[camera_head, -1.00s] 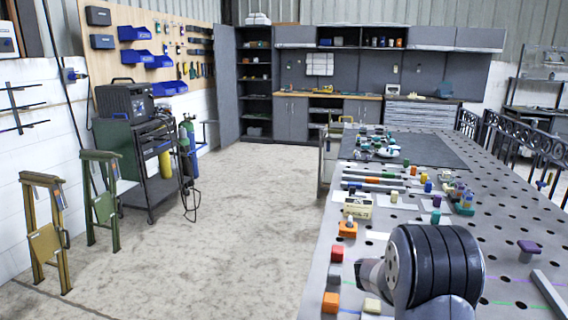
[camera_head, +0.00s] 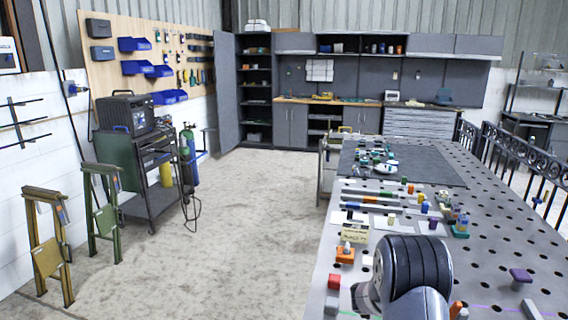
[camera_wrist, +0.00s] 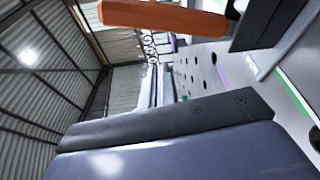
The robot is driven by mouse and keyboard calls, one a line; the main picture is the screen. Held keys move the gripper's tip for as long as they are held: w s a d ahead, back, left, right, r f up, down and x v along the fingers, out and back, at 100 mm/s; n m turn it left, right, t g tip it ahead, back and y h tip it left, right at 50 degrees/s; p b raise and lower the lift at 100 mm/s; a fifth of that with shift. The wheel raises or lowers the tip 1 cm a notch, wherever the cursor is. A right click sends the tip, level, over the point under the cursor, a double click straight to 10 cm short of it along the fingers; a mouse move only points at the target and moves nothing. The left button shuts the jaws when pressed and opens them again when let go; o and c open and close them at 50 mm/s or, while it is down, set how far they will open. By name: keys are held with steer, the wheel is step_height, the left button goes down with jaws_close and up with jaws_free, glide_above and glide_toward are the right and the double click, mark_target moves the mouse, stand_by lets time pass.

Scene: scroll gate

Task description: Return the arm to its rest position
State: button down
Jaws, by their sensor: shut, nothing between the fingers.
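My arm shows in the head view as a dark ribbed joint (camera_head: 418,262) with a grey link below it. It stands over the near part of the perforated table (camera_head: 478,262). My gripper's fingers are hidden in the head view. In the wrist view, my gripper (camera_wrist: 185,122) shows as a dark bar with screws above a large blue-grey surface. It is shut and empty. The wrist view is tilted, with roof and wall at left.
An orange block (camera_head: 345,252) and several small parts lie beyond. A black scroll railing (camera_head: 520,158) runs along the right.

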steer(key=shift+w+d+n+p, duration=0.1)
steer(key=shift+w+n+p, duration=0.15)
steer(key=shift+p, duration=0.45)
steer(key=shift+w+f, duration=0.15)
